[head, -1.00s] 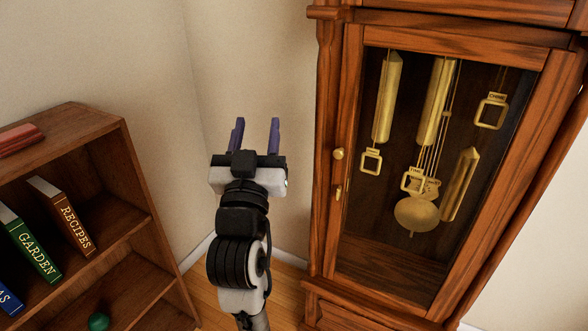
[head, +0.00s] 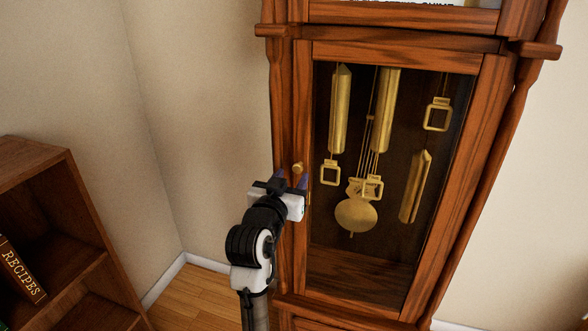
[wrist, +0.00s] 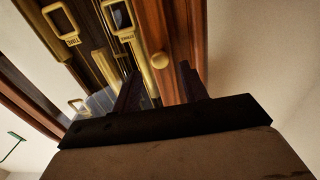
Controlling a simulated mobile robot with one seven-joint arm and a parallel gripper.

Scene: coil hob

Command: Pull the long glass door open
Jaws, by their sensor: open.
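The long glass door (head: 304,105) of the wooden clock case appears closed, with brass weights and a pendulum behind its pane. Its round brass knob (head: 297,168) sits on the door's left frame and also shows in the wrist view (wrist: 159,60). My gripper (head: 291,179) is open in front of the door's left edge, just below the knob in the head view. In the wrist view the purple fingers (wrist: 160,82) point toward the door, with the knob between their lines and beyond the tips. I cannot tell whether a finger touches it. The small keyhole plate is mostly hidden by my gripper.
A wooden bookshelf (head: 62,225) with a Recipes book (head: 20,272) stands at the left. Bare wall and a strip of wooden floor (head: 190,297) lie between it and the clock. Carved posts (head: 480,175) edge the case.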

